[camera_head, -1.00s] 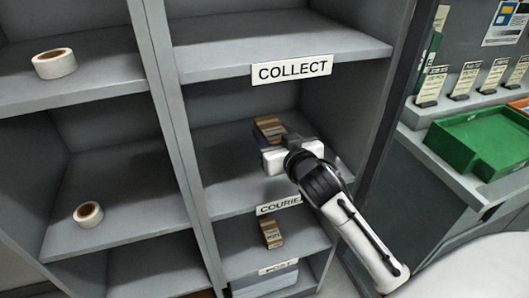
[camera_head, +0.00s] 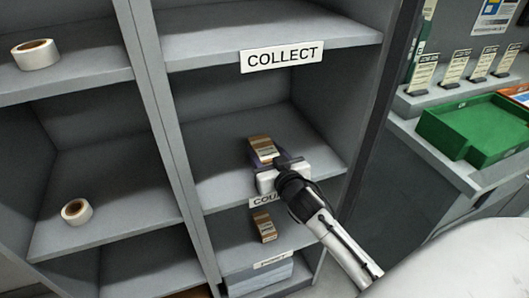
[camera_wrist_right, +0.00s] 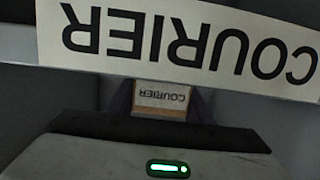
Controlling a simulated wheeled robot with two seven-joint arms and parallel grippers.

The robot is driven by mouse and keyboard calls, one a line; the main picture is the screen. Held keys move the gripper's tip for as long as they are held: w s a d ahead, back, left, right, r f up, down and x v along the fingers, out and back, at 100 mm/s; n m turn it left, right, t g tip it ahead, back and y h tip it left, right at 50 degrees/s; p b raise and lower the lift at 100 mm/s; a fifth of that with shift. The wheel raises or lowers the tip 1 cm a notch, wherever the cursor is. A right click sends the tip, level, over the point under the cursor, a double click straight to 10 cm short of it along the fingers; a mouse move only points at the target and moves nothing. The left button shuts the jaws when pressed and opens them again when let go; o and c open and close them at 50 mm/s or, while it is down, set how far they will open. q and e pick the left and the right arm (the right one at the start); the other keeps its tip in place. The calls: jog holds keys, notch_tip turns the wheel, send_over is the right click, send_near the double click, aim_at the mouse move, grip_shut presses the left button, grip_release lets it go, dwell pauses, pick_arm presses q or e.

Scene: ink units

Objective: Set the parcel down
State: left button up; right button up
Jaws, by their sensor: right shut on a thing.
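The parcel (camera_head: 263,149) is a small brown box with a pale label. My right gripper (camera_head: 272,162) is shut on it, in the bay between the COLLECT and COURIER signs. In the right wrist view the parcel (camera_wrist_right: 161,97) sits between the fingers, its label reading COURIER upside down. The COURIER sign (camera_head: 264,200) on the shelf's front edge is partly hidden by the gripper. It fills the top of the wrist view (camera_wrist_right: 180,45). I cannot tell whether the parcel touches the shelf board (camera_head: 215,180). My left gripper is not in view.
Another brown box (camera_head: 264,226) stands on the shelf below. The COLLECT sign (camera_head: 281,56) marks the board above. Tape rolls (camera_head: 35,54) (camera_head: 76,211) lie in the left bays. A green tray (camera_head: 475,130) is on the right counter. The courier shelf has bare room left of the parcel.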

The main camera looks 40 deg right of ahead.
jog(key=o, duration=1.2)
jog(key=shift+f, duration=0.1)
jog(key=shift+r, duration=0.25)
jog(key=shift+s+a+f, duration=0.1)
jog(key=shift+s, duration=0.25)
jog(key=v, duration=1.1)
jog(key=s+a+f+n+g+y, duration=0.1)
jog(key=s+a+f+g+y, duration=0.1)
jog(key=s+a+f, duration=0.3)
jog(key=s+a+f+n+g+y, duration=0.2)
jog(key=s+a+f, duration=0.3)
jog(key=f, duration=0.6)
jog(key=s+a+f+n+g+y, duration=0.1)
jog(key=s+a+f+g+y, duration=0.1)
jog(key=s+a+f, duration=0.4)
jog(key=shift+s+f+n+g, duration=0.2)
jog(key=shift+s+f, duration=0.15)
jog(key=shift+f, duration=0.35)
jog(key=shift+s+f+n+g, duration=0.2)
jog(key=shift+s+f, duration=0.15)
jog(key=shift+f, duration=0.35)
